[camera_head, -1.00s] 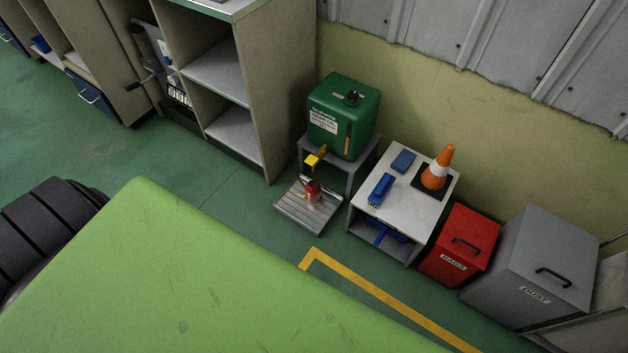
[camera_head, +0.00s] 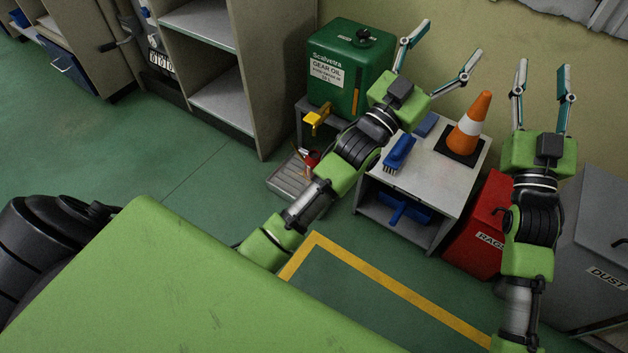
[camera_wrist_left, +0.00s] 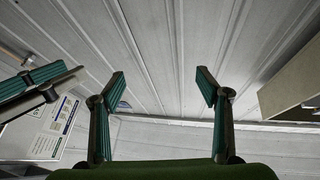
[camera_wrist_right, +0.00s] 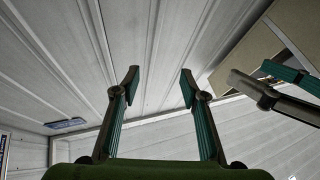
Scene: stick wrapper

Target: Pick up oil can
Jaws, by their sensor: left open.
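A small red can (camera_head: 312,158), which looks like the oil can, stands on a slatted grey tray (camera_head: 284,183) under the yellow tap (camera_head: 317,117) of the green gear oil tank. My left forearm hides part of the can and tray in the head view. My left gripper (camera_head: 450,40) is open and empty, raised above and to the right of the can, pointing up toward the wall. Its spread fingers also show in the left wrist view (camera_wrist_left: 161,85). My right gripper (camera_head: 545,82) is open and empty, farther right, near the bins; its fingers show in the right wrist view (camera_wrist_right: 158,85).
The green tank (camera_head: 348,62) sits on a grey stand beside a beige shelf unit (camera_head: 280,75). A low white table (camera_head: 436,184) holds an orange cone (camera_head: 468,128) and a blue brush (camera_head: 399,152). A red bin (camera_head: 478,232) and grey bin (camera_head: 596,240) stand right. Green floor is open at left.

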